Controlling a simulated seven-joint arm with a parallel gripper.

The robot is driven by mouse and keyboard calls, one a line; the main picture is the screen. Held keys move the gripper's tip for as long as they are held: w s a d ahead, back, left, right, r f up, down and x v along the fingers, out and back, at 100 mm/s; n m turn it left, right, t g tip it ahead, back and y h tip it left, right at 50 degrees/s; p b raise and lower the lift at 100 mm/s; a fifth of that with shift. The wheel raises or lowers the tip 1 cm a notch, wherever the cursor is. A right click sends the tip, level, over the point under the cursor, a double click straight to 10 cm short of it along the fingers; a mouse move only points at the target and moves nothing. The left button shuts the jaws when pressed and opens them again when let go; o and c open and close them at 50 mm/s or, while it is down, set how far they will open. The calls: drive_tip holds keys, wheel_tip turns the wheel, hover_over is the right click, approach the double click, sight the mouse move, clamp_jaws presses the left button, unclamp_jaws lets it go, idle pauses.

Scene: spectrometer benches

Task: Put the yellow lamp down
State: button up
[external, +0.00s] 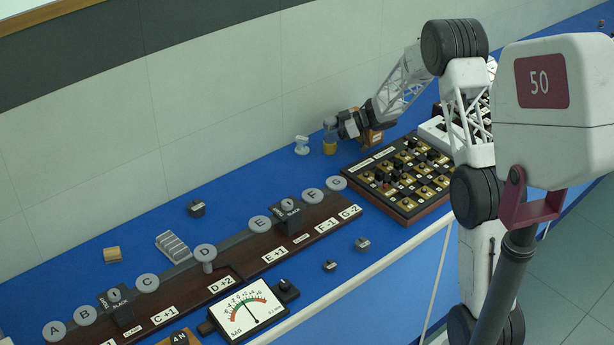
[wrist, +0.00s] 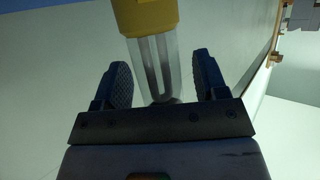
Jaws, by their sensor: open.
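The yellow lamp (external: 330,148) stands upright on the blue bench near the back wall, a yellow base with a clear glass tube above it. In the wrist view its yellow base (wrist: 146,16) is at the top and its glass tube runs down between my fingers. My gripper (wrist: 161,66) is open, with a finger on each side of the tube and a visible gap on both sides. In the external view my gripper (external: 333,125) is at the top of the lamp; its fingers are too small there to make out clearly.
A white spool-like piece (external: 301,146) stands just left of the lamp. A brown wooden block (external: 374,137) is close on its right, partly behind my wrist. A black panel (external: 400,178) with several pegs lies in front. A long dark rail (external: 250,258) with grey discs runs along the bench.

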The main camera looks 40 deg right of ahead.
drive_tip(key=shift+s+d+r, duration=0.3)
drive_tip(key=shift+s+d, duration=0.1)
drive_tip(key=shift+d, duration=0.1)
wheel_tip(320, 180, up, 8)
drive_tip(key=s+d, duration=0.1)
drive_tip(key=shift+f, duration=0.2)
idle(0.4)
